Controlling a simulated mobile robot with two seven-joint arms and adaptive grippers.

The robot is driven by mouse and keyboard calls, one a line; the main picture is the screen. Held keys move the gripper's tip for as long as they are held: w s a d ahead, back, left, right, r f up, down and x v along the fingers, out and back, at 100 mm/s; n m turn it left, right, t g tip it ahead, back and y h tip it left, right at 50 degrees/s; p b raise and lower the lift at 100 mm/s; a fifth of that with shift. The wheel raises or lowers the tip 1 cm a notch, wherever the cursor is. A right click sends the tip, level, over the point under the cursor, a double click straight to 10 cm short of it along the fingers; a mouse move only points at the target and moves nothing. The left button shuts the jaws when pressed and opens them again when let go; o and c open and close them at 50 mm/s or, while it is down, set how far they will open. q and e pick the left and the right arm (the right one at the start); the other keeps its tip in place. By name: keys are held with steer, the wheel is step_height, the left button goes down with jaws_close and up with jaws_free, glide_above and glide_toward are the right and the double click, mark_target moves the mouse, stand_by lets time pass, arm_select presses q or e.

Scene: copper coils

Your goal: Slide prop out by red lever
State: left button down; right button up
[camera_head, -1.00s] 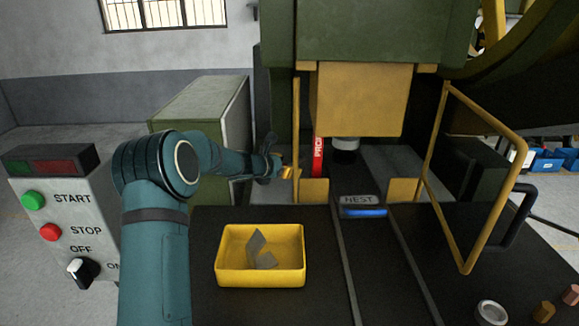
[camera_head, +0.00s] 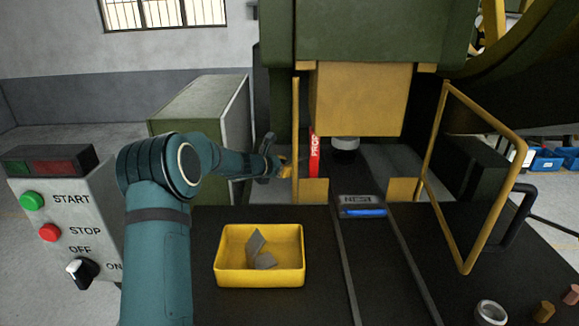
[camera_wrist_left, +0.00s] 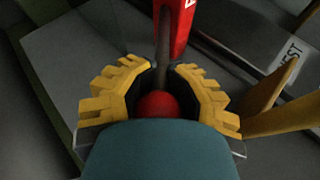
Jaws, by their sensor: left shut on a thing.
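The red prop (camera_head: 314,155), marked PROP, stands upright under the yellow press block (camera_head: 362,98), at the left side of the press opening. In the left wrist view the prop (camera_wrist_left: 178,22) is at the top, with a dark rod running from it to a red ball knob (camera_wrist_left: 158,104), the lever's end. My left gripper (camera_head: 284,166) is left of the prop, beside the yellow guard post. In the left wrist view my left gripper (camera_wrist_left: 160,92) has its yellow fingers around the knob and is shut on it. My right gripper is not in view.
A yellow tray (camera_head: 230,272) with grey scraps sits on the dark table in front. A yellow guard frame (camera_head: 492,125) stands at right. A nest plate with a blue strip (camera_head: 364,212) lies below the press. The control box (camera_head: 60,220) is at left.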

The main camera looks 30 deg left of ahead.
arm_select(q)
steer(key=s+a, duration=0.1)
steer(key=a, duration=0.1)
steer(key=s+a, duration=0.1)
steer(key=a, duration=0.1)
steer(key=shift+s, duration=0.2)
steer(key=shift+d, duration=0.1)
steer(key=c, duration=0.7)
jaws_free()
steer(key=shift+s, duration=0.2)
steer(key=shift+w, duration=0.1)
steer(key=v, duration=1.2)
